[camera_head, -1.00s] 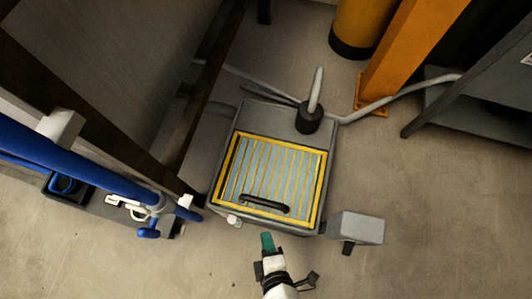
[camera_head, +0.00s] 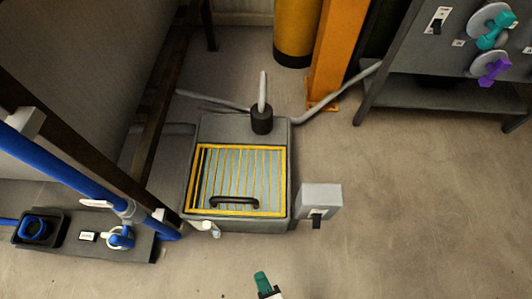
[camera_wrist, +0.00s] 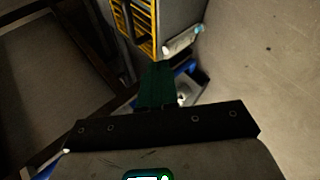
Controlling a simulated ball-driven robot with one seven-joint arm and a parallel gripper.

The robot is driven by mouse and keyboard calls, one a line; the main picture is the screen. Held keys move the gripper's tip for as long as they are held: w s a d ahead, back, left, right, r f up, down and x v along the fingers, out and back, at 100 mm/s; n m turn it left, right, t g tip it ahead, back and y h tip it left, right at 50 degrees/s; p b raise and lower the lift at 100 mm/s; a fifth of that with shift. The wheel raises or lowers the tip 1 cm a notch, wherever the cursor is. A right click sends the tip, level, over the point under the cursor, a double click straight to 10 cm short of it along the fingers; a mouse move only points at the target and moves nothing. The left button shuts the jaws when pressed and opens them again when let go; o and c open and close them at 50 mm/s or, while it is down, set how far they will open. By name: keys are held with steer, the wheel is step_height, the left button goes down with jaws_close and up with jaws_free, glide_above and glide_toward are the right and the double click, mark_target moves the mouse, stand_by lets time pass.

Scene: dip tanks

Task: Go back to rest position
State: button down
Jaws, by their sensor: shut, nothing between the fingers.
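My gripper (camera_head: 262,283) shows at the bottom edge of the head view, with teal fingertips close together and nothing between them. It is over bare floor, in front of the grey floor unit (camera_head: 240,128) and apart from it. In the wrist view the green fingers (camera_wrist: 158,84) are shut and point towards the unit's yellow grating (camera_wrist: 143,22). Most of my arm is out of the head view.
The unit has a yellow-framed grate with a black handle (camera_head: 234,201) and a grey switch box (camera_head: 320,198) at its right. Blue pipes (camera_head: 70,168) run at left. An orange post (camera_head: 335,50) and a grey panel stand (camera_head: 440,85) are behind. The right floor is clear.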

steer(key=w+d+m+g+h, duration=0.1)
steer(key=w+d+m+h, duration=0.25)
steer(key=d, duration=0.45)
steer(key=w+d+m+h, duration=0.25)
steer(key=d+m, duration=0.25)
steer(key=d, duration=0.3)
steer(key=s+d+r+m+g, duration=0.1)
steer(key=d+r+m+g, duration=0.4)
steer(key=d+m, duration=0.6)
step_height(320, 180, up, 30)
steer(key=s+d+m+g+y+p, duration=0.1)
steer(key=s+m+g+p, duration=0.1)
steer(key=p, duration=2.4)
steer(key=shift+s+d+m, duration=0.25)
steer(key=shift+m, duration=0.1)
steer(key=shift+f, duration=0.1)
